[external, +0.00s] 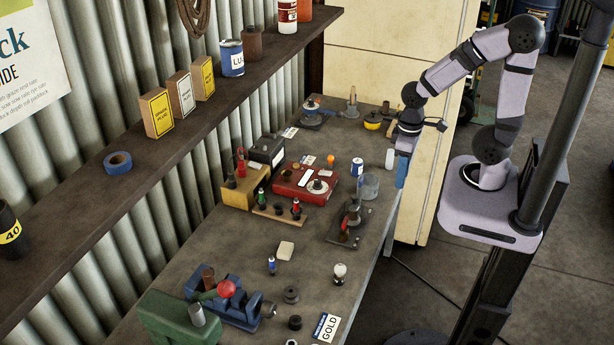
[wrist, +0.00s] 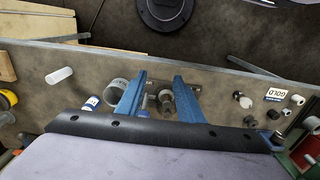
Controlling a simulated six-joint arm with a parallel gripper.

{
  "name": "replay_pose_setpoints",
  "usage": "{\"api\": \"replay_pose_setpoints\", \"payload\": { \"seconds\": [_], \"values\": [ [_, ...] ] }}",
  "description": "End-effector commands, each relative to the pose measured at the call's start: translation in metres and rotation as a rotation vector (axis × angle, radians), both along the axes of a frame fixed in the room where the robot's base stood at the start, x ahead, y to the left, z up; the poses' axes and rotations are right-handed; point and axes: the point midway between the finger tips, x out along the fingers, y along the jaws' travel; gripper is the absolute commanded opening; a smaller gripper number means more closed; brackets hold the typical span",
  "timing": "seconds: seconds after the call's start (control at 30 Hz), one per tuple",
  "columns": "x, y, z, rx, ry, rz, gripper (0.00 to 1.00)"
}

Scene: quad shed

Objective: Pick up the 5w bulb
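A small round white bulb (external: 339,270) with a dark lower part stands near the front edge of the workbench (external: 240,250). A white bulb-like thing also shows in the wrist view (wrist: 243,101), right of my fingers. No wattage mark can be read on it. A small orange bulb-like thing (external: 331,159) sits by the red box farther back. My gripper (external: 401,178) points down near the bench's front edge, well behind and above the white bulb. In the wrist view its blue fingers (wrist: 159,82) are apart, with nothing held between them.
A blue-and-white can (external: 357,167), a red box (external: 303,182) and a blue vise (external: 235,300) stand on the bench. A GOLD card (external: 326,328) lies by the bulb.

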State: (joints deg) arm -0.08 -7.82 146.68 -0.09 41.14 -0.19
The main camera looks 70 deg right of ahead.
Motion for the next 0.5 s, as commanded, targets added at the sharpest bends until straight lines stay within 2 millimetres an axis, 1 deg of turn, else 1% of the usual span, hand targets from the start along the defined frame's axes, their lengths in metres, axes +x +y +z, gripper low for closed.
{"api": "replay_pose_setpoints", "payload": {
  "seconds": [0.33, 0.5],
  "values": [
    [0.0001, 0.0, 0.0004, 0.0, 0.0, 0.0, 0.48],
    [0.0014, 0.0, 0.0096, 0.0, -0.004, 0.0, 0.48]
  ]
}}
